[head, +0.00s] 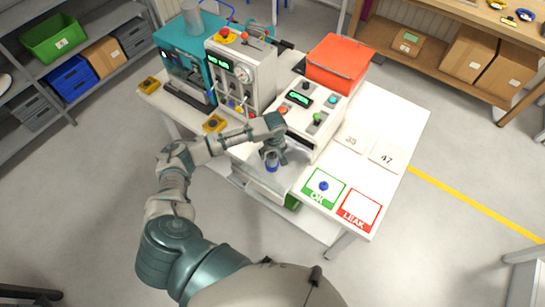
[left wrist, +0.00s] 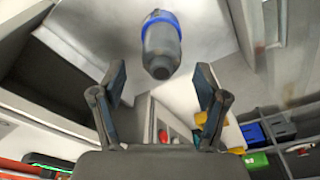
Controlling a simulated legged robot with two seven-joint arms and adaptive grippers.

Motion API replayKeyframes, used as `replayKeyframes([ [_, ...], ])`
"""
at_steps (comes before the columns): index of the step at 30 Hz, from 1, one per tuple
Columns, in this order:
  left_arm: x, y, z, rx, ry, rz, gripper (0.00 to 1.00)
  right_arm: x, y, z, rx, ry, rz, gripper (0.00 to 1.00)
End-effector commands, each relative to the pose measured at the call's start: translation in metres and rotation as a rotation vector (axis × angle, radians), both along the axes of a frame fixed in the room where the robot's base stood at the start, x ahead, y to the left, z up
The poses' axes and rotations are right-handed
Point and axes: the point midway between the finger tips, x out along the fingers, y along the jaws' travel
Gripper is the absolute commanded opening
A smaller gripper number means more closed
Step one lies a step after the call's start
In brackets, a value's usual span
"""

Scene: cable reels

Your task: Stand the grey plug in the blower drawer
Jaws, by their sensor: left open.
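The grey plug (head: 271,164) with a blue ring is just below my left gripper (head: 272,152) in the head view, over the pulled-out blower drawer (head: 262,183). In the left wrist view the plug (left wrist: 161,52) is just beyond my open fingertips (left wrist: 160,80), between their lines, with a visible gap to each finger. Pale drawer floor shows behind it. Its far end is hidden, so I cannot tell exactly how it rests. The white blower machine (head: 310,112) stands behind the drawer. My right gripper is not in view.
A small blue part (head: 323,186) stands on the green OK mat (head: 313,197). The red LEAK mat (head: 360,209) beside it is empty. Cards marked 33 (head: 352,139) and 47 (head: 386,157) lie behind. An orange bin (head: 338,62) and a white control machine (head: 240,72) stand further back.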

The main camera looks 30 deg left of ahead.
Motion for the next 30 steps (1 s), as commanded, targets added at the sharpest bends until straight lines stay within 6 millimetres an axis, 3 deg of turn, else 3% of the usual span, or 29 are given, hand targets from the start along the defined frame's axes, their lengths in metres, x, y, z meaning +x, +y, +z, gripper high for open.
replayKeyframes([
  [3, -0.001, -0.002, 0.027, 0.000, -0.003, -0.001, 0.74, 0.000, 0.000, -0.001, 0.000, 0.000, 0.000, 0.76],
  [10, -0.004, -0.006, 0.059, 0.001, -0.002, 0.000, 0.74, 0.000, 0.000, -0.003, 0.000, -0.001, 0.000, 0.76],
  [30, -0.005, -0.006, 0.064, 0.000, 0.000, 0.000, 0.74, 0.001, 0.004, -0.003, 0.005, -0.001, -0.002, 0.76],
])
